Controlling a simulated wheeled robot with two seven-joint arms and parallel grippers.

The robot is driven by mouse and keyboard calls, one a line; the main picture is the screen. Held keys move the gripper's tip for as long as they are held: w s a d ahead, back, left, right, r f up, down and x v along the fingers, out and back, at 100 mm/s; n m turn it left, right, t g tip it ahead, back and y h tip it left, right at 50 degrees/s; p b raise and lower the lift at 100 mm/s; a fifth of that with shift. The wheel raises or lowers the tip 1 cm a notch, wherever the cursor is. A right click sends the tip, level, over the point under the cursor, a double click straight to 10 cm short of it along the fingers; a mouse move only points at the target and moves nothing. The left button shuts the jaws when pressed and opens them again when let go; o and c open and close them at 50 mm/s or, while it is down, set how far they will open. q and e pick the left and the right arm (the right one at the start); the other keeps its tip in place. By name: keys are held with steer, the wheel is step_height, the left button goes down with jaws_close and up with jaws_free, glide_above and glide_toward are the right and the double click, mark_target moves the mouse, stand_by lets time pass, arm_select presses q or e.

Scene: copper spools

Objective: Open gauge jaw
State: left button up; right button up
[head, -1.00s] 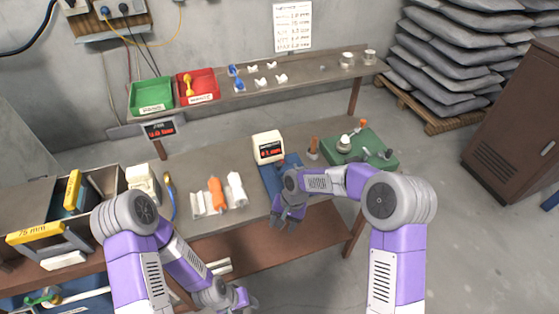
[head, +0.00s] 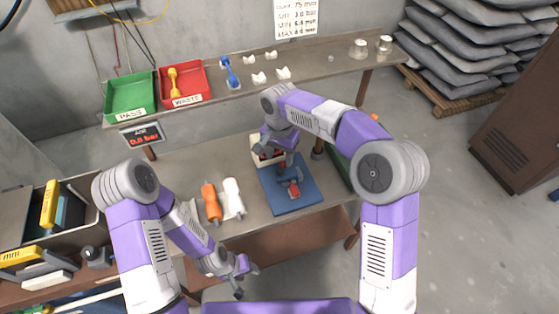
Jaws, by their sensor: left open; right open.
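The gauge has a white box with a dark, red-lit display (head: 257,151), now mostly hidden behind my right gripper. A blue base (head: 312,198) lies in front of it on the bench. A small grey and red jaw part (head: 291,188) sits on the base; I cannot tell how far apart its faces are. My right gripper (head: 283,163) is open, pointing down over the back of the base, just behind the jaw part. Whether it touches anything is unclear. My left gripper (head: 243,278) is open and empty, low in front of the bench edge.
A green tray (head: 131,96) and a red tray (head: 186,85) sit on the back shelf. A green block (head: 338,170) is partly hidden behind my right arm.

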mark_target(280, 169)
step_height(280, 169, down, 5)
steer(key=shift+s+f+b, duration=0.1)
steer(key=shift+s+b, duration=0.05)
steer(key=shift+b, duration=0.15)
jaws_close()
stand_by(0.3)
